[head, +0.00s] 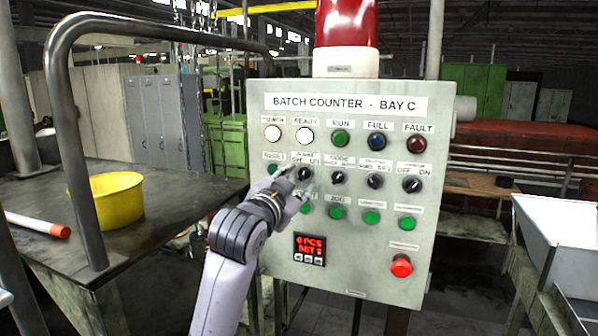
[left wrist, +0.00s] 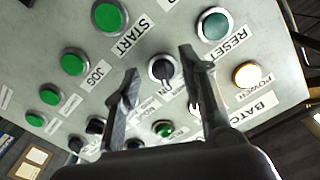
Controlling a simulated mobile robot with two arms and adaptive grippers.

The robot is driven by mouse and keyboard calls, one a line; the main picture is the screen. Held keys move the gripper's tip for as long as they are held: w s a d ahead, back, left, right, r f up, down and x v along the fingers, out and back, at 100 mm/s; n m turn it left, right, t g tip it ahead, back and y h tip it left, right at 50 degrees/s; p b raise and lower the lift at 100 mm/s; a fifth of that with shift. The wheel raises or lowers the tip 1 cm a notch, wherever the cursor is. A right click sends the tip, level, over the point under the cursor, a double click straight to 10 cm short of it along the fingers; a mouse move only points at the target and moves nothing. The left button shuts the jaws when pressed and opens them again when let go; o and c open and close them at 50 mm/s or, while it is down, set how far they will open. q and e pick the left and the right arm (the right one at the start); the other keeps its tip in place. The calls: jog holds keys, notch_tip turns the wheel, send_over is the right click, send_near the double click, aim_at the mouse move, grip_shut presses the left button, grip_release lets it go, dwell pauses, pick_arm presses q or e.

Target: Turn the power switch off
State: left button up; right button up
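The grey control panel (head: 350,290) is headed "BATCH COUNTER - BAY C". A black rotary switch (head: 304,174) is first in its knob row, just right of the green reset button; its label is only partly readable. In the left wrist view this black switch (left wrist: 162,68) has "ON" beside it, between the green RESET and START buttons. My left gripper (head: 293,188) is in front of the panel. Its fingers (left wrist: 160,76) are open, one on each side of the switch in the picture. I cannot tell whether they touch it. My right gripper is not in view.
The POWER lamp (head: 273,133) and READY lamp (head: 304,135) are lit white. More knobs (head: 375,181), green buttons (head: 371,217) and a red button (head: 401,266) are close by. A metal rail (head: 78,170) and a yellow bowl (head: 105,205) are at left.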

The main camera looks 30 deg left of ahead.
pick_arm(q)
jog(key=shift+x, duration=0.95)
jog(key=shift+c, duration=0.5)
grip_shut()
